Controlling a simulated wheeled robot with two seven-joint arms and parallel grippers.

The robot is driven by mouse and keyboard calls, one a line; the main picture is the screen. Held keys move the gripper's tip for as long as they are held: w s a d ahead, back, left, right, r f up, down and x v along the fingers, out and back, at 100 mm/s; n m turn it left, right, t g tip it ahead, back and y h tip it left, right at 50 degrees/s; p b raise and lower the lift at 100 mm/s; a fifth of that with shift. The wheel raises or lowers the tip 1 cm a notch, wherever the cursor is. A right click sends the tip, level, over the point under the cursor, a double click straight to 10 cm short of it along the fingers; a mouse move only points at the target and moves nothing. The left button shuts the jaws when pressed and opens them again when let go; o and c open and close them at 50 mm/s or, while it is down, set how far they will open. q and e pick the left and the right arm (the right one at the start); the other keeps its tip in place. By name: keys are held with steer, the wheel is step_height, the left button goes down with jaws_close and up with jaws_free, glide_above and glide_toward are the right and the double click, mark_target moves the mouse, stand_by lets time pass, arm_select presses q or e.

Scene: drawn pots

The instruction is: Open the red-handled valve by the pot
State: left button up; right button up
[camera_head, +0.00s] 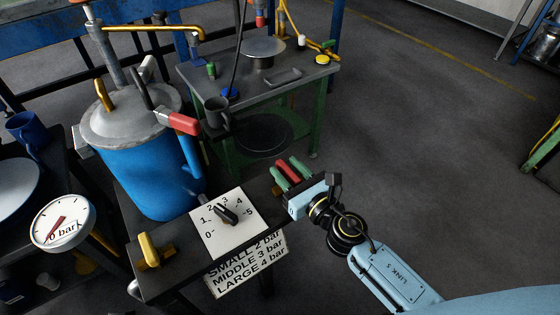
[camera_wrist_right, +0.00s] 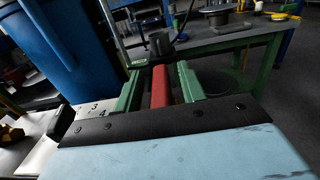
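The blue pot (camera_head: 150,175) with a grey lid (camera_head: 125,122) stands at the left of the head view. The valve's red handle (camera_head: 183,123) sticks out at the right of the lid. My right gripper (camera_head: 289,171) is well to the right of and below that handle, apart from it. Its green fingers stand apart with a red bar (camera_wrist_right: 160,86) between them. I cannot tell whether they grip this bar or it belongs to the gripper. The pot's blue side also shows in the right wrist view (camera_wrist_right: 65,45). My left gripper is not in view.
A white dial plate (camera_head: 245,226) with a black knob lies before the pot, above a pressure sign (camera_head: 247,265). A green-legged table (camera_head: 320,68) carries a dark mug (camera_head: 217,113).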

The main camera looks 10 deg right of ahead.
steer(key=shift+w+a, duration=0.1)
steer(key=shift+w, duration=0.05)
jaws_close()
